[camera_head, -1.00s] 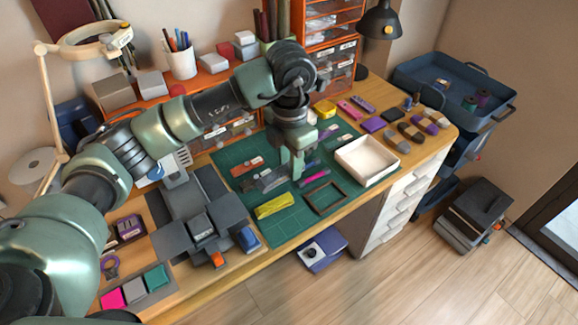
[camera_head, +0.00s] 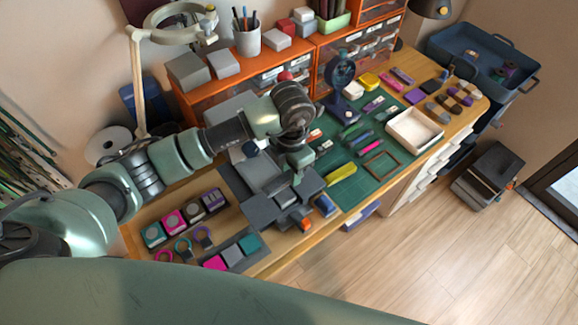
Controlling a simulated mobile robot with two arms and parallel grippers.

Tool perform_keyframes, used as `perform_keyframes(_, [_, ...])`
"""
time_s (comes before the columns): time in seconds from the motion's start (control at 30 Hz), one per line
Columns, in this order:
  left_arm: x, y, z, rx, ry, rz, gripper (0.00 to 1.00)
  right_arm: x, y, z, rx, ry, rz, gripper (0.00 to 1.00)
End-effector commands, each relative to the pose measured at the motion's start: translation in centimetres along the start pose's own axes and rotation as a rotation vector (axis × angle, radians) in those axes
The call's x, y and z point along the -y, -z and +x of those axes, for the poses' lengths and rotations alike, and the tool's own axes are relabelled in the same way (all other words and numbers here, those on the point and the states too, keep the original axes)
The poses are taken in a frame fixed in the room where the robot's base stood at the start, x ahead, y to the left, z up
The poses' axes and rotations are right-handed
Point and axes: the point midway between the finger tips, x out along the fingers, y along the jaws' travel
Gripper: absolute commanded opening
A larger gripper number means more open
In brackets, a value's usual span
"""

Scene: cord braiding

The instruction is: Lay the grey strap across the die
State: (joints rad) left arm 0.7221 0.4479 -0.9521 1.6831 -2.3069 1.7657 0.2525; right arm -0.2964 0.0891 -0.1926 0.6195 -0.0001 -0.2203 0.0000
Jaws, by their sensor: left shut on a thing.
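My left gripper (camera_head: 297,178) is low over the grey press-like machine (camera_head: 258,212) at the middle of the desk. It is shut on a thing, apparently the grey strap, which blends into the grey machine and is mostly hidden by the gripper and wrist. I cannot make out a separate die; it may be part of the machine under the gripper. I cannot tell whether the strap touches it. My right gripper is not in view.
Right of the machine lies a green cutting mat (camera_head: 348,190) with a yellow piece (camera_head: 341,171), a brown frame (camera_head: 381,166) and a white tray (camera_head: 414,131). A dark blue stand (camera_head: 340,85) is behind. Coloured blocks (camera_head: 173,221) sit at left. An orange organiser (camera_head: 300,62) lines the back.

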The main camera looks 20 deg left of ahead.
Motion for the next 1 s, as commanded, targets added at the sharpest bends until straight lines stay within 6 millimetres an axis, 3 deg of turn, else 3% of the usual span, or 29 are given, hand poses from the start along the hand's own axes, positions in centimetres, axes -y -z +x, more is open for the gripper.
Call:
perform_keyframes(0.27, [0.0,0.0,2.9,-0.001,0.001,-0.001,0.00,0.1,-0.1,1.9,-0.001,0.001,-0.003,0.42])
perform_keyframes(0.5, [-0.1,0.0,5.0,-0.001,-0.001,-0.001,0.00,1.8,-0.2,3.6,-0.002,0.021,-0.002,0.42])
perform_keyframes(1.0, [0.0,0.0,5.5,-0.001,-0.001,-0.001,0.00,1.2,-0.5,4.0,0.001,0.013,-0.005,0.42])
